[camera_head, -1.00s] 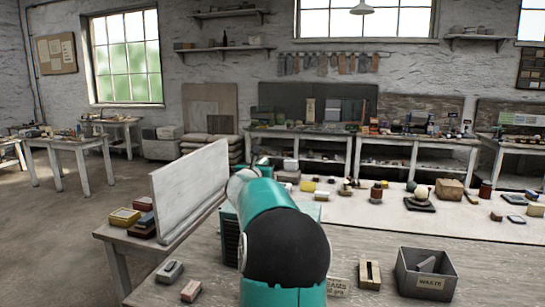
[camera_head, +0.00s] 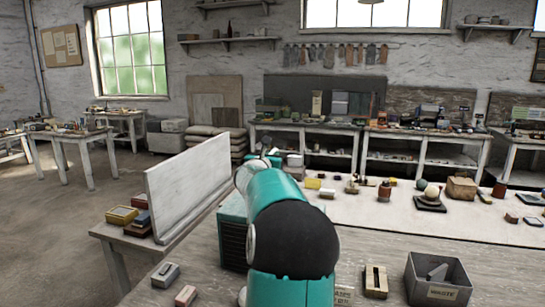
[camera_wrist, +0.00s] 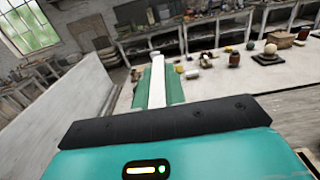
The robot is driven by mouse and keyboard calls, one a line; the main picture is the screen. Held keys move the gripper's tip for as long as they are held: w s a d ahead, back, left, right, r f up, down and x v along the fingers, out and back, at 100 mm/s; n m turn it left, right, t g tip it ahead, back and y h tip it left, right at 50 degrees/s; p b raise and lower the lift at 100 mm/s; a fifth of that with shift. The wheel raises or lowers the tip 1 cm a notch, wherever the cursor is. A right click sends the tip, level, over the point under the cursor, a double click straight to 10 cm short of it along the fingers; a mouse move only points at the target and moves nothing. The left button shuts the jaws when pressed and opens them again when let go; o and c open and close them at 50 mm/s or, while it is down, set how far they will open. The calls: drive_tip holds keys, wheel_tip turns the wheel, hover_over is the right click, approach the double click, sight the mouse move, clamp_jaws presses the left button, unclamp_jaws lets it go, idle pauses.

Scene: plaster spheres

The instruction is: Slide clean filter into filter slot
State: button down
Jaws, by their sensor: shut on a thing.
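In the wrist view my gripper (camera_wrist: 157,108) shows as a teal body with a black bar across its front. A thin white strip, which looks like the edge of the clean filter (camera_wrist: 157,80), sticks out ahead of the bar, and my gripper is shut on it. The fingertips are hidden. A teal housing (camera_wrist: 174,92) lies behind and under the strip. In the head view the vented teal housing (camera_head: 232,238) stands on the bench, partly hidden by my arm. The filter slot cannot be made out, nor whether the filter touches the housing.
An upright pale board (camera_head: 188,188) stands left of the housing, with stacked small boxes (camera_head: 122,215) beyond it. A grey waste bin (camera_head: 437,280) and a slotted wooden block (camera_head: 375,282) are at the right. Two small blocks (camera_head: 166,275) (camera_head: 185,296) lie at front left.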

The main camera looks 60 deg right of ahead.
drive_tip(key=shift+f, duration=0.15)
drive_tip(key=shift+a, duration=0.25)
drive_tip(key=shift+d+f, duration=0.2)
drive_tip(key=shift+f, duration=0.75)
drive_tip(key=shift+a+f, duration=0.2)
drive_tip(key=shift+f, duration=0.4)
drive_tip(key=shift+d+f, duration=0.15)
drive_tip(key=shift+f, duration=0.6)
drive_tip(key=shift+f, duration=2.55)
drive_tip(key=c, duration=1.4)
unclamp_jaws()
drive_tip(key=shift+o, duration=0.2)
